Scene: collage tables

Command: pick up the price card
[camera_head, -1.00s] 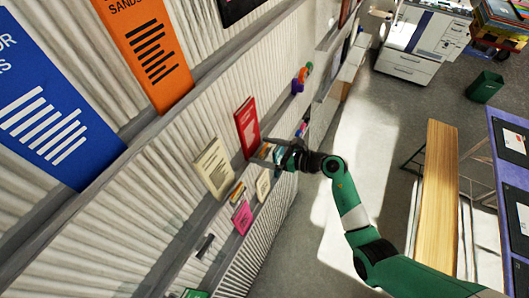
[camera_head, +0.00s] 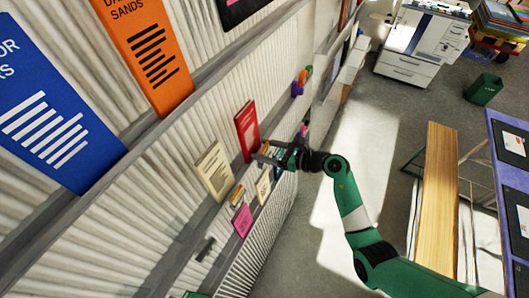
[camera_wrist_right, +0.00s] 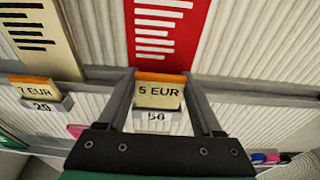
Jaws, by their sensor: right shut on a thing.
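In the right wrist view a cream price card (camera_wrist_right: 159,94) with an orange top edge reads "5 EUR". It stands upright at the shelf lip, above a small grey holder (camera_wrist_right: 157,121) with a number that looks like 58. My right gripper (camera_wrist_right: 159,74) is shut on this price card, with one finger at each side of it. In the head view my right gripper (camera_head: 259,156) reaches the wall rack just below a red book or poster (camera_head: 246,129); the card is hard to make out there. My left gripper is not in view.
A "7 EUR" card (camera_wrist_right: 33,89) stands in a holder to the left. A cream poster (camera_head: 214,172) and a pink card (camera_head: 242,220) are on the rack nearby. A wooden bench (camera_head: 438,200) stands to the right, with clear floor (camera_head: 315,235) between.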

